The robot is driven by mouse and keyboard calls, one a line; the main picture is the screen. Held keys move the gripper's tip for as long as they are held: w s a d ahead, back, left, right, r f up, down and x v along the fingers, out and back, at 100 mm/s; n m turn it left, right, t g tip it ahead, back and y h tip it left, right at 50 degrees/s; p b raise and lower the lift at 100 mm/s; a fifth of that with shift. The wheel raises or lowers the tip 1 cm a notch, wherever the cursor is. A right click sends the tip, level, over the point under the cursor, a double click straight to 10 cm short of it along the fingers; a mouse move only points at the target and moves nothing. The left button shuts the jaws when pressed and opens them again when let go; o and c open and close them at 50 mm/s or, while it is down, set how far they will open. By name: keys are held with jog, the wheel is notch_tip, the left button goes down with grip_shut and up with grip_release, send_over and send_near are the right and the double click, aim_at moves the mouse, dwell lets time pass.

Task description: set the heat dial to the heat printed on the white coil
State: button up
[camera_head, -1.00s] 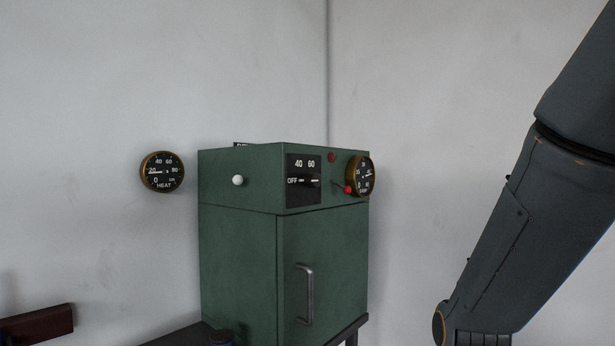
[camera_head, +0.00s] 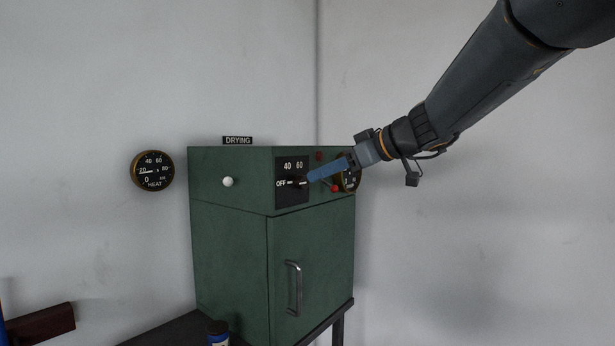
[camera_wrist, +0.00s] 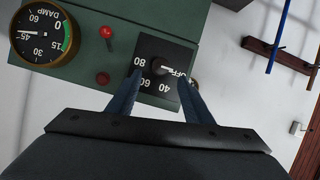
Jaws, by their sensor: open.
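The heat dial (camera_head: 291,184) is a black plate with a knob on the green cabinet, marked OFF, 40 and 60 in the head view. In the wrist view the dial (camera_wrist: 158,50) also shows 80, and its white pointer line lies toward OFF. My gripper (camera_head: 313,177) is at the dial with blue fingers reaching in from the right. In the wrist view my gripper (camera_wrist: 160,79) is open, one finger on each side of the knob; contact with the knob cannot be told. No white coil is in view.
The green drying cabinet (camera_head: 228,245) has a door handle (camera_head: 294,287) and a white knob (camera_head: 228,182). A HEAT gauge (camera_head: 152,171) hangs on the wall. A DAMP gauge (camera_wrist: 43,35) and a red lever knob (camera_wrist: 102,78) are close to my fingers. A brown rail (camera_wrist: 279,55) is at right.

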aim_at(306, 180)
jog(key=p+x, duration=0.3)
jog(key=x, duration=0.3)
jog(key=shift+w+a+f, duration=0.2)
jog(key=shift+a+f, duration=0.05)
jog(key=shift+f, duration=0.05)
jog(key=c, duration=1.1)
